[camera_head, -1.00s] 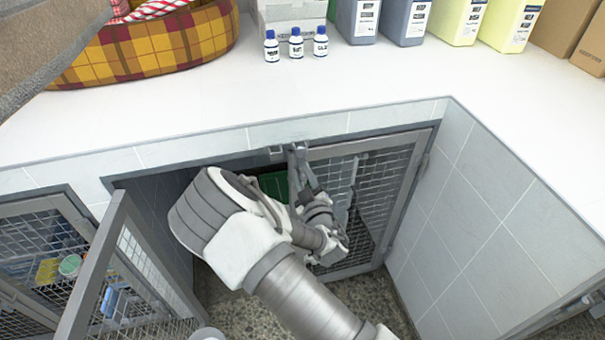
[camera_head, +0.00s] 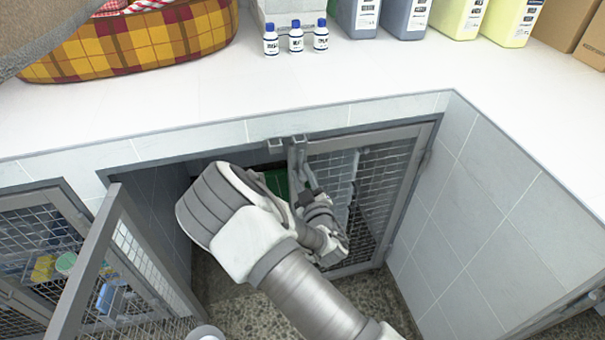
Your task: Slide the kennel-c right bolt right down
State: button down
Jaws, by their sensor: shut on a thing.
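The right mesh door (camera_head: 370,195) of the kennel stands within its grey frame under the counter. The right bolt (camera_head: 294,163) is a thin grey upright bar at the top of this door's left edge, just below small metal catches (camera_head: 299,141) on the frame's top rail. My gripper (camera_head: 307,188) is at the bolt, its fingers shut on the bolt's handle. The fingertips are small here and partly hidden by my wrist. The left mesh door (camera_head: 98,255) stands swung open toward me.
A white counter (camera_head: 330,95) overhangs the kennel. Small bottles (camera_head: 296,40) and larger jugs (camera_head: 404,20) stand on it, with a plaid pet bed (camera_head: 150,45) at left. A tiled wall (camera_head: 480,215) closes the right side. Another mesh cage (camera_head: 40,230) is at left.

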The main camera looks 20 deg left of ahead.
jog(key=shift+f, duration=0.55)
jog(key=c, duration=0.7)
grip_release()
jog(key=shift+s, duration=0.1)
jog(key=v, duration=1.7)
jog(key=shift+s, duration=0.15)
jog(key=shift+r, duration=0.1)
